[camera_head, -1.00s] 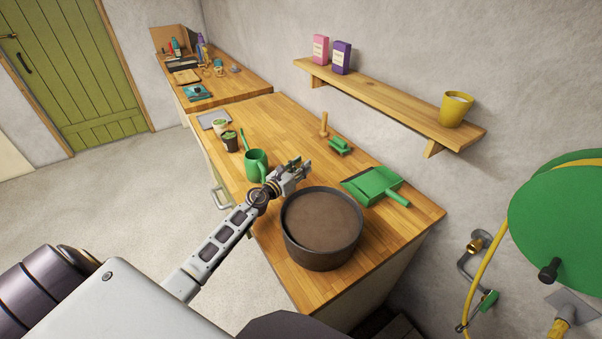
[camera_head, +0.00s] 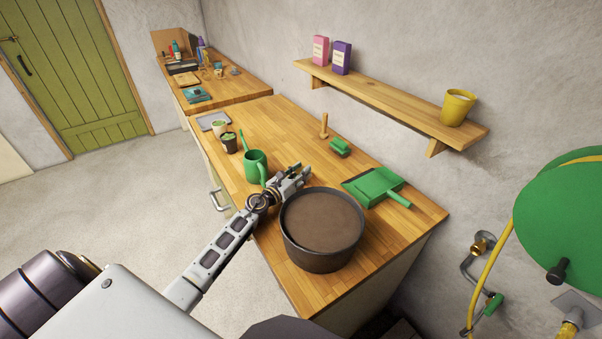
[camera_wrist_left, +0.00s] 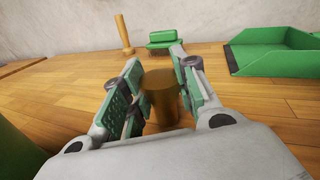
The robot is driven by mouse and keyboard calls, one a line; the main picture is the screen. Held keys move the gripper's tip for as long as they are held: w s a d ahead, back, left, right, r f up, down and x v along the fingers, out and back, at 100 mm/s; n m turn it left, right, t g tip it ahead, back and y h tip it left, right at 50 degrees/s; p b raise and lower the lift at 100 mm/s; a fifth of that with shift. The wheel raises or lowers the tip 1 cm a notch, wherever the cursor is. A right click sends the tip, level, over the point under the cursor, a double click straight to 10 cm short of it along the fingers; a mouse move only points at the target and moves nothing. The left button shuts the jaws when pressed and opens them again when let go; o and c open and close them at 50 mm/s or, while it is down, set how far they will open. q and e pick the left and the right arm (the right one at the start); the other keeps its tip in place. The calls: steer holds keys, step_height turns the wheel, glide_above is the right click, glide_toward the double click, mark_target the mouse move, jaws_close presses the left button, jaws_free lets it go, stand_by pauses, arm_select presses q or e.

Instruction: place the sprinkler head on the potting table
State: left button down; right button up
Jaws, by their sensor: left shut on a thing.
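My left gripper (camera_head: 299,177) is over the potting table (camera_head: 290,128), between the green watering can and the large brown pot. In the left wrist view, its two fingers (camera_wrist_left: 155,92) are closed around a brownish, brass-coloured cylinder (camera_wrist_left: 161,98), which I take to be the sprinkler head. The cylinder is upright and low, close to the wooden top; I cannot tell whether it touches. In the head view the gripper hides it. My right gripper is not in view.
A large brown pot (camera_head: 322,255) stands just right of the gripper, and a green watering can (camera_head: 256,165) just left. Behind are a green dustpan (camera_head: 375,187), a green brush (camera_head: 340,148) and a wooden dibber (camera_head: 324,125).

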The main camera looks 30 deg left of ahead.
arm_select(q)
steer(key=shift+f, duration=0.35)
steer(key=c, duration=1.1)
jaws_free()
steer(key=shift+r, duration=0.25)
